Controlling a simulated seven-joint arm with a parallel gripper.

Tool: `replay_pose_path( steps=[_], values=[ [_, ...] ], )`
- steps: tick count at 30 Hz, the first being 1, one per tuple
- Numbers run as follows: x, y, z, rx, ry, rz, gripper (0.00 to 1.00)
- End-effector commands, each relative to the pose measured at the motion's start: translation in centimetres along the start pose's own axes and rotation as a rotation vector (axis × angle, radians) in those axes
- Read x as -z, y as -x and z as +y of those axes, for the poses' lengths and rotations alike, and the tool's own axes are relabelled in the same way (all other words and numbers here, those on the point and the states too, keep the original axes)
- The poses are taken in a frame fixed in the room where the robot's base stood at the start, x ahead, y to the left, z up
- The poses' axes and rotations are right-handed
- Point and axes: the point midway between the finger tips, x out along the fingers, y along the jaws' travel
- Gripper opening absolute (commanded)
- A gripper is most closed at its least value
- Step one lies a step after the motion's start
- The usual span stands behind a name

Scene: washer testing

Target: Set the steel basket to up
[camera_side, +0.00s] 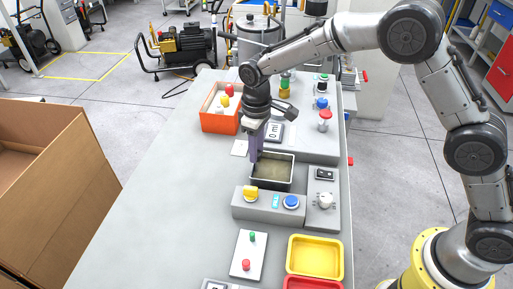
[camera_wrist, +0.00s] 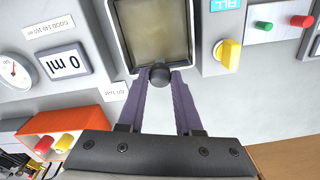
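The steel basket (camera_side: 272,171) is a rectangular metal box with a brownish inside, set in the grey station on the bench. It fills the upper middle of the wrist view (camera_wrist: 153,32). A dark round knob (camera_wrist: 160,75) sits at its near edge in the wrist view. My gripper (camera_wrist: 160,78) has its two purple fingers on either side of this knob, with no clear gap, and appears shut on it. In the side view my gripper (camera_side: 254,158) points down at the basket's left end and hides the knob.
A yellow knob (camera_side: 251,193) and blue button (camera_side: 291,202) are on the panel in front. An orange bin (camera_side: 220,122) stands behind left, and a yellow tray (camera_side: 315,256) near the front. A 0 ml display (camera_wrist: 66,62) is beside the basket. The bench's left side is clear.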

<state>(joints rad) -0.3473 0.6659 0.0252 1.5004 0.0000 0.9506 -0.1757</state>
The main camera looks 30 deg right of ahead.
Motion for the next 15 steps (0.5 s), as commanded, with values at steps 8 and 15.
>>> replay_pose_path(
  steps=[8,15],
  values=[
    [0.02,0.04,0.00,0.000,0.000,0.001,0.00],
    [0.02,0.06,0.00,0.000,0.000,0.001,0.00]
  ],
)
